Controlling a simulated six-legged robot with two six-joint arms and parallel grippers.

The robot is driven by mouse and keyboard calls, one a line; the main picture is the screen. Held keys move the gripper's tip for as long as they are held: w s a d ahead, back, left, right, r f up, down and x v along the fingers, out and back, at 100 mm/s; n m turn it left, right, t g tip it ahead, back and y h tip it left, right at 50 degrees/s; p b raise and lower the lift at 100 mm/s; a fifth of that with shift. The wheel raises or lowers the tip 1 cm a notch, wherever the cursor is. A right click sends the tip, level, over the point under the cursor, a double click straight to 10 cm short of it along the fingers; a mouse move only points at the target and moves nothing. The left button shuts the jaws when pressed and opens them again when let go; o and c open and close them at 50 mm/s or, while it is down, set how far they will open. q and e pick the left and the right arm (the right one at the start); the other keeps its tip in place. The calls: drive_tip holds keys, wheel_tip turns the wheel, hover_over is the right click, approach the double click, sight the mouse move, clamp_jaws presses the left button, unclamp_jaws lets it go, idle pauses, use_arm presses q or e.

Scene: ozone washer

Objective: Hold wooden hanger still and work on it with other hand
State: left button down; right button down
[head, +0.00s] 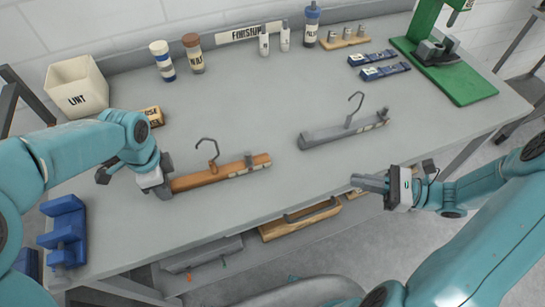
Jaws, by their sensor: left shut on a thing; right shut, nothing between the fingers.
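The wooden hanger (221,174) lies on the grey bench, left of centre, with its metal hook standing up. A small grey part sits near its right end. My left gripper (166,189) is shut on the hanger's left end; its fingers partly hide that end. My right gripper (362,183) is shut and empty near the bench's front edge, to the right of the hanger and apart from it. A second, grey hanger (326,134) with a hook lies on the bench farther right.
A white LINT bin (77,88) stands at back left, and a blue stand (65,232) at front left. Bottles (192,54) line the back. A green press (445,68) stands at back right. Mid-bench is clear.

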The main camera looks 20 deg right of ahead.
use_arm(q)
drive_tip(key=c, duration=0.7)
unclamp_jaws()
drive_tip(key=shift+c, duration=0.2)
